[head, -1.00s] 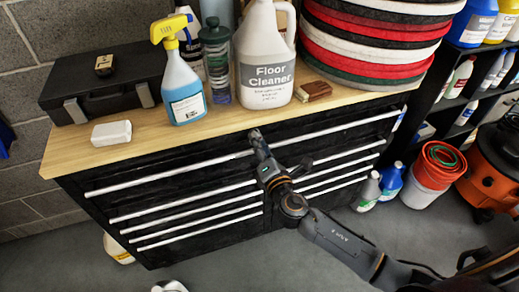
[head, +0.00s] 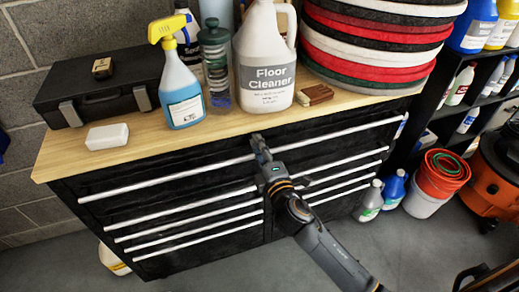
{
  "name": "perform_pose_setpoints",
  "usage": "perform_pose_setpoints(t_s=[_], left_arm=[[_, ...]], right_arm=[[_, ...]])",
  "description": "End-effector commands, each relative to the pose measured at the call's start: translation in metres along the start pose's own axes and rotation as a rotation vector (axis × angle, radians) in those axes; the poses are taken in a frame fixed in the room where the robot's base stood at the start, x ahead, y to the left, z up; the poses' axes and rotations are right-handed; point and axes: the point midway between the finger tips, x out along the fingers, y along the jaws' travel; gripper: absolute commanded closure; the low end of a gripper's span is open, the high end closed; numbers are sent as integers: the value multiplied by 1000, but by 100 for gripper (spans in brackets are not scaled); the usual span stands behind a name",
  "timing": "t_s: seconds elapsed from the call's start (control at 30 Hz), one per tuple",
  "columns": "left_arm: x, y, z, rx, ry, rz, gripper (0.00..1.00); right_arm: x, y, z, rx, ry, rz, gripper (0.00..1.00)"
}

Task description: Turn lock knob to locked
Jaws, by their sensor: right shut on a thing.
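The black tool cabinet (head: 170,170) has a wooden top and two columns of drawers with long silver handles. My right gripper (head: 257,141) is at the top middle of the cabinet front, just below the wooden edge and between the two columns. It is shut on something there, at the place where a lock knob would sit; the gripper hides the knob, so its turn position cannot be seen. My left gripper is not in view.
On the wooden top (head: 150,149) stand a spray bottle (head: 181,90), a floor cleaner jug (head: 264,75), a black case (head: 95,85), a white block (head: 107,136) and stacked pads (head: 370,45). A red bucket (head: 441,173) and an orange machine (head: 490,175) stand at right.

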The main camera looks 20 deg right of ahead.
Motion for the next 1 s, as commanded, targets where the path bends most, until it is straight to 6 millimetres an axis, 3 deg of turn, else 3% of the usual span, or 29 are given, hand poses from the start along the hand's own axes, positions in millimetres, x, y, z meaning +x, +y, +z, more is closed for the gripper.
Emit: perform_pose_setpoints(t_s=[0.43, 0.47, 0.57, 1.0], left_arm=[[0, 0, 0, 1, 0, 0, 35], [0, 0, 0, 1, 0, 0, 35], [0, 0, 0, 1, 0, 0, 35], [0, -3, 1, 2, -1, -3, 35]], right_arm=[[0, 1, 1, 11, -2, 1, 100], [0, 1, 1, 11, -2, 1, 66], [0, 1, 1, 10, -2, 1, 46], [-7, -1, 0, 9, 0, -2, 46]])
